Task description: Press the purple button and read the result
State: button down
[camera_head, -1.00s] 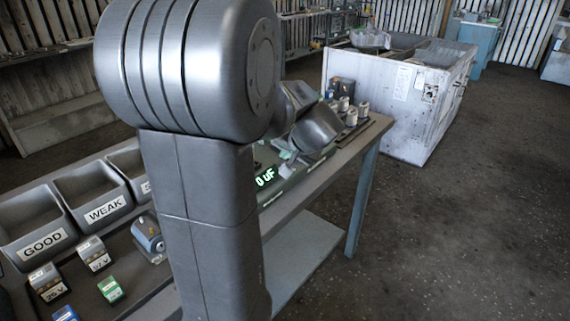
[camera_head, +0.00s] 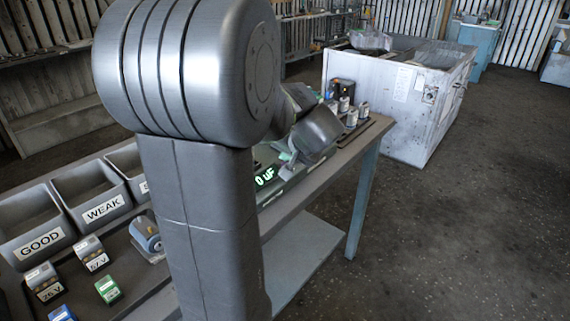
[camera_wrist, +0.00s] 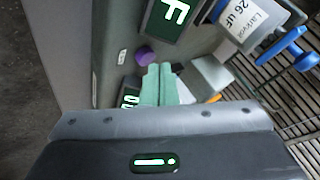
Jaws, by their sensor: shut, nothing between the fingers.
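The purple button (camera_wrist: 145,56) is a small round knob on the grey tester panel in the wrist view. My gripper (camera_wrist: 160,70) has pale green fingers, shut with nothing between them. Its tips appear just beside the button; I cannot tell whether they touch it. The tester's display (camera_wrist: 172,16) shows part of a green "F" in the wrist view. In the head view, the display (camera_head: 265,177) reads "0 uF" as far as it shows; my arm may hide digits to its left. A capacitor labelled "26 uF" (camera_wrist: 246,24) is beside the display.
A blue clip-like part (camera_wrist: 290,48) is right of the capacitor. Bins marked GOOD (camera_head: 40,243) and WEAK (camera_head: 103,209) stand at left, with small parts in front. Several capacitors (camera_head: 350,117) stand at the bench's far end. A white cabinet (camera_head: 400,100) is beyond; floor at right is clear.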

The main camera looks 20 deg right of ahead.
jog(key=shift+f+b, duration=0.45)
jog(key=shift+b, duration=0.05)
dwell(0.3)
dwell(0.4)
jog(key=shift+r+p, duration=0.5)
jog(key=shift+r, duration=0.35)
jog(key=shift+r+p, duration=1.7)
jog(key=shift+r, duration=0.8)
